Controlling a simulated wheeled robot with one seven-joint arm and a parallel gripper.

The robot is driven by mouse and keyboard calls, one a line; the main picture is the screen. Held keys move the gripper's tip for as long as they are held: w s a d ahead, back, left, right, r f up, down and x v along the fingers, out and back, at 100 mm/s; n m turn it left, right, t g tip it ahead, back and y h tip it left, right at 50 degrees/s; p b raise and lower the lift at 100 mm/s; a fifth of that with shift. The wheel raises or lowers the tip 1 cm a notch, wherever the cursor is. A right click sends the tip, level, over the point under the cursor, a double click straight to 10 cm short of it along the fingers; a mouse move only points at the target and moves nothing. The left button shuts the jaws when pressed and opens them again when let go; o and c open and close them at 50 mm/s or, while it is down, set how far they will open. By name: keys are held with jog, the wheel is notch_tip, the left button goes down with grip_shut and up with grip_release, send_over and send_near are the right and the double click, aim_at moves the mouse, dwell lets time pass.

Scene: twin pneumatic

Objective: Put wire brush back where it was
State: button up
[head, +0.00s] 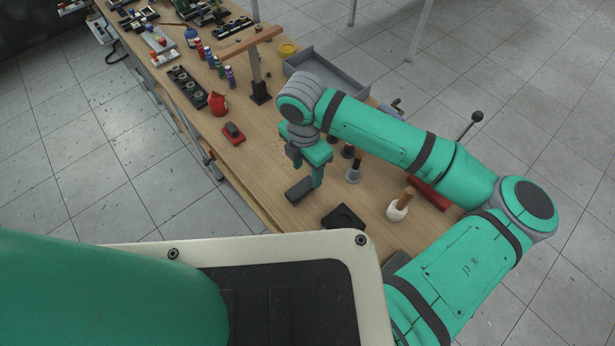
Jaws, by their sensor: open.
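My gripper (307,172) points down over the wooden bench, with its jaws apart and nothing visible between them. A dark grey block-shaped object (299,190) is just below and left of the fingers in the picture; I cannot tell whether they touch it. I cannot clearly identify the wire brush. A brown wooden handle (404,198) stands up from a white round pot (396,212) to the right of the gripper. A dark block (233,130) rests on a small red base to the left.
The wooden bench (265,165) has free room left of the gripper. Grey-based upright pieces (354,174) stand close to its right, and a black square holder (343,217) lies in front. A red jug (217,103), wooden T-stand (257,75) and grey tray (330,72) are farther back.

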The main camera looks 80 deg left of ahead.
aim_at(307, 184)
notch_tip(307, 184, up, 6)
jog(key=shift+s, duration=0.15)
jog(key=shift+d, duration=0.1)
dwell(0.6)
